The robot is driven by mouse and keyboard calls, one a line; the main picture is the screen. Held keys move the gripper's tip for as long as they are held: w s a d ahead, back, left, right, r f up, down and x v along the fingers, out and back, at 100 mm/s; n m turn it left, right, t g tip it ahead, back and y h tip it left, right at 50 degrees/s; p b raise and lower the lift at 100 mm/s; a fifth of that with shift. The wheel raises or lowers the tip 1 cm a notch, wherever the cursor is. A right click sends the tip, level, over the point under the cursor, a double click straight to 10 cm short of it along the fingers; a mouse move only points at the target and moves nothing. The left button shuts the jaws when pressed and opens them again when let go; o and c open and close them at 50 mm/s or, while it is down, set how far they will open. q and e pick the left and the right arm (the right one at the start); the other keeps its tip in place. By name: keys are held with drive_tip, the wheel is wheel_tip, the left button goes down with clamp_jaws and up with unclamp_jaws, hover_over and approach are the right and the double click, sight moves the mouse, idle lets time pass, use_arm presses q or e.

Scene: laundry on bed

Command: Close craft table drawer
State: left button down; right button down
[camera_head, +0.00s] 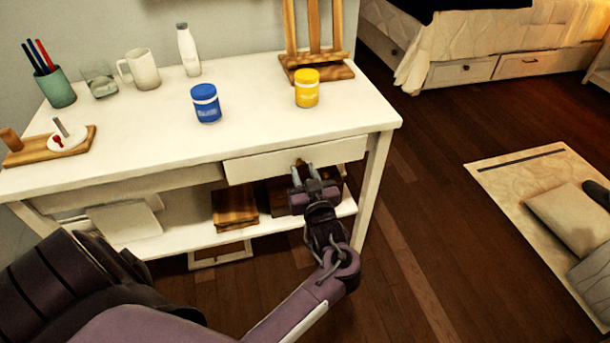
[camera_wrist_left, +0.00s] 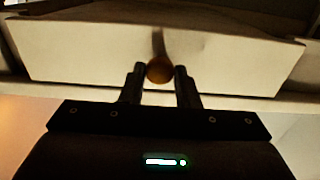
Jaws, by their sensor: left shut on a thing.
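The white craft table (camera_head: 140,135) stands at the left of the head view. Its drawer (camera_head: 262,164) is at the right end under the top, and its front sits slightly forward of the table's edge. The drawer front (camera_wrist_left: 90,60) fills the upper part of the left wrist view, with a round brown knob (camera_wrist_left: 159,70) at its middle. My left gripper (camera_head: 302,170) is at the drawer front, its fingers (camera_wrist_left: 160,78) on both sides of the knob and shut on it. My right gripper is not in view.
On the tabletop are a blue jar (camera_head: 206,104), a yellow jar (camera_head: 306,88), a white mug (camera_head: 141,70), a bottle (camera_head: 188,50) and a wooden easel (camera_head: 318,70). The lower shelf holds wooden items (camera_head: 235,206).

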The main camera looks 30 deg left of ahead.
sight(302, 169)
use_arm(q)
drive_tip(key=x, duration=0.3)
drive_tip(key=shift+w+a, duration=0.2)
drive_tip(key=shift+r, duration=0.15)
drive_tip(key=c, duration=1.5)
unclamp_jaws()
drive_tip(key=o, duration=0.4)
drive_tip(key=shift+f, duration=0.2)
